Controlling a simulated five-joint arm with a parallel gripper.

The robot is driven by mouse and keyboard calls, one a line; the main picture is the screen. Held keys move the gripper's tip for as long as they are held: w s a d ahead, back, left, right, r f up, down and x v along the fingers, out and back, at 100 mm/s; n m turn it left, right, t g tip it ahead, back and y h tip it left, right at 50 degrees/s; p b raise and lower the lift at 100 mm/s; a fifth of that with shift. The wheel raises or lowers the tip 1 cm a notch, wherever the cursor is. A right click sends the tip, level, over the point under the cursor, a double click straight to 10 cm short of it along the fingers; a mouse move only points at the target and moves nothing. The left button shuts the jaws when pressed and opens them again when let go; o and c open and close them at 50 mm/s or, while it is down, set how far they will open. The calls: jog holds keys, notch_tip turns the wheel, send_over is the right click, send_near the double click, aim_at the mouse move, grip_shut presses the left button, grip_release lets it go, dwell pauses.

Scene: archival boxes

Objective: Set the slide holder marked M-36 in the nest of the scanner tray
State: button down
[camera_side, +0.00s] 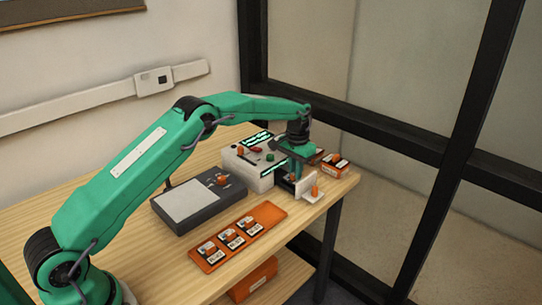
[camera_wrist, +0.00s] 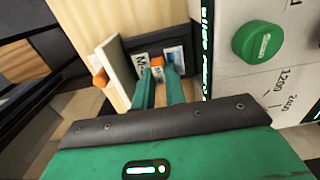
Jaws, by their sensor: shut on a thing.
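My gripper (camera_wrist: 158,72) is shut on the orange grip of a slide holder (camera_wrist: 142,61). The holder's label shows an M; the rest of the marking is hidden by my fingers. In the wrist view the holder lies over the dark scanner tray (camera_wrist: 129,43), within its outline. I cannot tell whether it rests in the nest or hangs just above. The tray's pale front plate (camera_wrist: 118,72) with an orange knob stands left of it. In the side view my gripper (camera_side: 291,180) is low at the front of the white scanner (camera_side: 243,167).
The scanner's green button (camera_wrist: 258,43) is close to the right of my gripper. An orange tray (camera_side: 209,264) with several holders lies at the table's front. A dark viewer (camera_side: 166,213) with a pale panel is left of the scanner. Another orange container (camera_side: 331,172) stands at the right edge.

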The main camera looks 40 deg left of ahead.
jog(key=shift+f, duration=0.35)
dwell(0.7)
jog(key=c, duration=1.4)
grip_release()
jog(key=shift+o, duration=0.2)
jog(key=shift+r, duration=0.1)
jog(key=shift+r, duration=3.45)
